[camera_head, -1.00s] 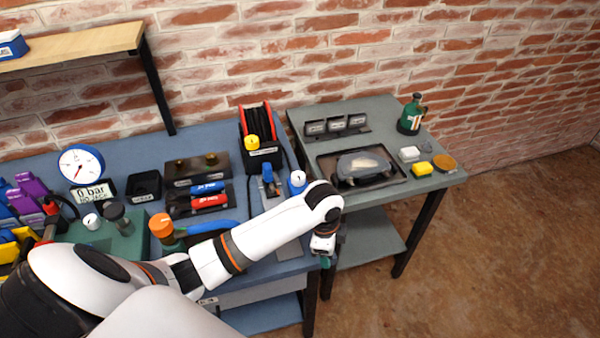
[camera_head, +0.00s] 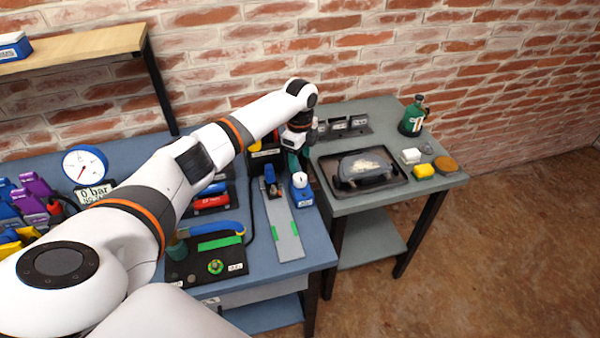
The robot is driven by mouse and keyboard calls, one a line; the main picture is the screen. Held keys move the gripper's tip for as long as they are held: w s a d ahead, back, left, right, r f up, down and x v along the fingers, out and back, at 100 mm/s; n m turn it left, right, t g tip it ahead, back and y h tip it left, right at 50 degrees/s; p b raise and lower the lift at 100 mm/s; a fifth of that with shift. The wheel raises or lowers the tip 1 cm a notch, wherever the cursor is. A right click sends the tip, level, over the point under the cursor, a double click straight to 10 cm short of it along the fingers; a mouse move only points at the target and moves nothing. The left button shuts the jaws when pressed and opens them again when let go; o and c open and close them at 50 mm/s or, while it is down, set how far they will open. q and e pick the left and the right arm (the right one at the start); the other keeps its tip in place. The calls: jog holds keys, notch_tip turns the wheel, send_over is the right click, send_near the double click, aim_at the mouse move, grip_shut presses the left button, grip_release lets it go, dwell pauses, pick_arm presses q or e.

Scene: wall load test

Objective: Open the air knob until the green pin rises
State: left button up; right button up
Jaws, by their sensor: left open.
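My left gripper (camera_head: 295,160) hangs open, pointing down over the back right of the blue bench, behind the blue block with a white round top (camera_head: 300,181). Its fingertips are small and dark, and I see nothing held between them. A black panel (camera_head: 235,262) at the bench front carries a small round green-and-yellow knob (camera_head: 215,267) and a green strip (camera_head: 220,242). I cannot tell whether this is the air knob. A yellow cap (camera_head: 254,146) at the back is partly covered by my arm. I cannot make out a raised green pin. My right gripper is out of view.
A dial gauge (camera_head: 84,165) stands at left above a display reading 0 bar (camera_head: 93,193). A grey strip (camera_head: 283,225) runs to the bench's front edge. A grey side table (camera_head: 355,203) holds a black tray (camera_head: 395,187) and a green bottle (camera_head: 413,116).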

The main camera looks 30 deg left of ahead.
aim_at(300, 176)
pick_arm(q)
notch_tip(300, 176, down, 7)
jog(key=shift+f+p, duration=0.1)
jog(key=shift+p, duration=0.25)
jog(key=c, duration=1)
